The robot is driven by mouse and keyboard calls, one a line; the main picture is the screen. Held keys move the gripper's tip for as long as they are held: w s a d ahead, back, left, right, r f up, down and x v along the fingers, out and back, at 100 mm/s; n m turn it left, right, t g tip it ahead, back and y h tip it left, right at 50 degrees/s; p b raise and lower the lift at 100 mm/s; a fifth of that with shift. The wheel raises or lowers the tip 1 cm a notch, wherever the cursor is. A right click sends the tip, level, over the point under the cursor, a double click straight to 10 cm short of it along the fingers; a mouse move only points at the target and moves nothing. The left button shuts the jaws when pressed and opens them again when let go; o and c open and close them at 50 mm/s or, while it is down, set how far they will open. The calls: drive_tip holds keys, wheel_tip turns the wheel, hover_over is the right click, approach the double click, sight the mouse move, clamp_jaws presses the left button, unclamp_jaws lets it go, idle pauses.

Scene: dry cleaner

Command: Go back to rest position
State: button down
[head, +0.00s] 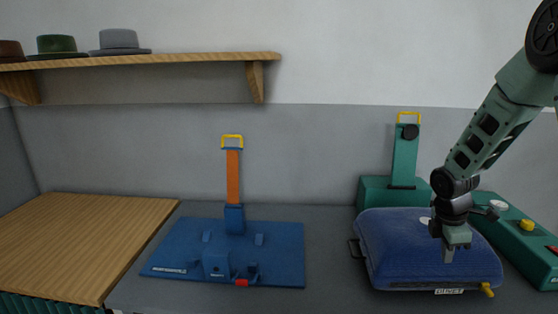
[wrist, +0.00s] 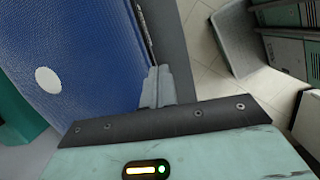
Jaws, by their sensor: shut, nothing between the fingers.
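My gripper (head: 449,254) is at the right in the head view, pointing down in front of the blue padded press (head: 410,245). Its fingers are together with nothing between them. In the wrist view the shut fingers (wrist: 158,88) show beside the blue padded surface (wrist: 75,50), which carries a white round spot. I cannot tell whether the fingers touch the press.
A green machine (head: 405,160) with a yellow handle stands behind the press, and a green unit with knobs (head: 520,240) is to its right. A blue flat base with an orange upright (head: 233,180) stands left of centre. A shelf (head: 150,61) holds hats.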

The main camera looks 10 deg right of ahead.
drive_tip(key=s+a+r+m+t+y, duration=0.15)
drive_tip(key=a+r, duration=0.25)
drive_tip(key=a, duration=0.8)
drive_tip(key=s+a+r+m+g, duration=0.1)
drive_tip(key=s+a+r, duration=0.15)
drive_tip(key=a, duration=0.95)
drive_tip(key=s+a+r+m, duration=0.2)
drive_tip(key=s+a, duration=0.5)
drive_tip(key=s, duration=0.2)
drive_tip(key=s+a+r+m+y, duration=0.1)
drive_tip(key=s+a+r, duration=0.1)
drive_tip(key=s+a, duration=0.5)
drive_tip(key=shift+s+a+r+m, duration=0.3)
drive_tip(key=shift+s+m, duration=0.05)
drive_tip(key=shift+s, duration=0.65)
